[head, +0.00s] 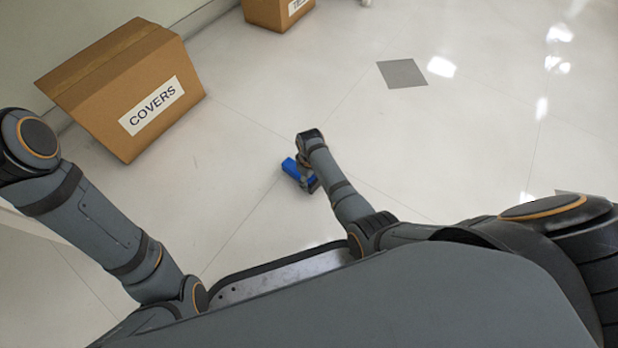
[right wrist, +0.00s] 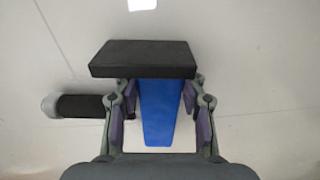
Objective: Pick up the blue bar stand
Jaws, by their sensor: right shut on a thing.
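The blue bar stand (head: 294,171) is at the floor area in the middle of the head view, partly hidden by my right gripper (head: 310,184). In the right wrist view the stand's blue body (right wrist: 159,108) lies between the two fingers of my right gripper (right wrist: 160,108), which is shut on it. A black block-like part (right wrist: 143,59) sits across the far end of the blue body. I cannot tell whether the stand touches the floor. My left arm is at the left of the head view, but its gripper is not in view.
A cardboard box marked COVERS (head: 128,88) stands against the wall at upper left. Another cardboard box (head: 272,12) is at the top. A grey square (head: 402,73) marks the floor. A black cylinder with a pale end (right wrist: 78,106) shows left of the fingers. Wide floor is clear.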

